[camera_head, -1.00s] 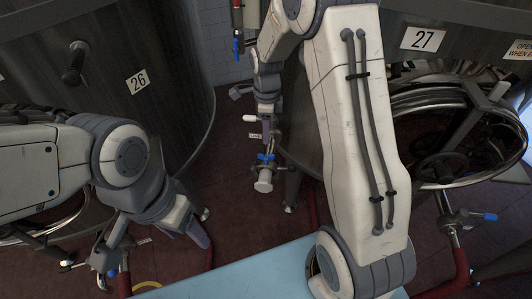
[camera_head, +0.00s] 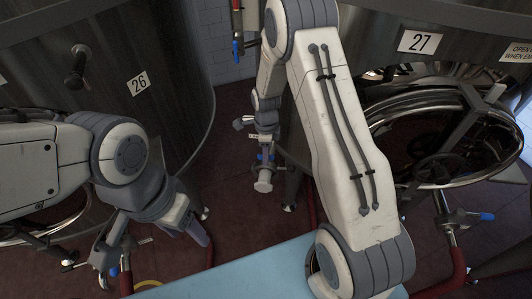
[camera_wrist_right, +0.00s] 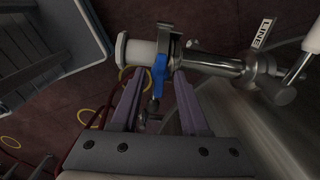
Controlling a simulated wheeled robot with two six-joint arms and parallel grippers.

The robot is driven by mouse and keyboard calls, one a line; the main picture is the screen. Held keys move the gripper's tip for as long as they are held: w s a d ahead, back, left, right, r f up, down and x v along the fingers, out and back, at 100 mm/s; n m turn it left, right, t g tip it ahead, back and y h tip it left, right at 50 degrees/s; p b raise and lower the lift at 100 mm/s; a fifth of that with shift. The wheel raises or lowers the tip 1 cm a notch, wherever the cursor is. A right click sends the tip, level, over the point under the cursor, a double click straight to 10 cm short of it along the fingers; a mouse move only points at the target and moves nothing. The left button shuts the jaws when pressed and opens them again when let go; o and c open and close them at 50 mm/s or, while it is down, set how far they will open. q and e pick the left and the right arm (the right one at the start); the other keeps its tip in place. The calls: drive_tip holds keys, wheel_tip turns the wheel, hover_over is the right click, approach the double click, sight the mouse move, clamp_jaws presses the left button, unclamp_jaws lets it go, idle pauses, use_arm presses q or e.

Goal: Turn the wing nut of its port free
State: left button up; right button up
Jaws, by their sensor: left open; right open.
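The blue wing nut (camera_wrist_right: 160,73) sits on the clamp (camera_wrist_right: 164,42) of a steel port (camera_wrist_right: 215,63) with a pale end cap (camera_wrist_right: 121,49). My right gripper (camera_wrist_right: 158,88) is open, its purple fingers on either side of the wing nut; I cannot tell whether they touch it. In the head view the port's end (camera_head: 263,186) shows below my right wrist (camera_head: 265,118), which hides much of the port and its nut. My left gripper (camera_head: 198,234) is open at the lower left, away from this port.
Tank 26 (camera_head: 150,110) stands at the left and tank 27 (camera_head: 460,58) at the right. Another port with a blue handle (camera_head: 487,216) is at the far right. A light blue surface (camera_head: 255,270) lies in front. A label reading LINE (camera_wrist_right: 262,32) is behind the port.

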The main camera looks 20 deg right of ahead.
clamp_jaws()
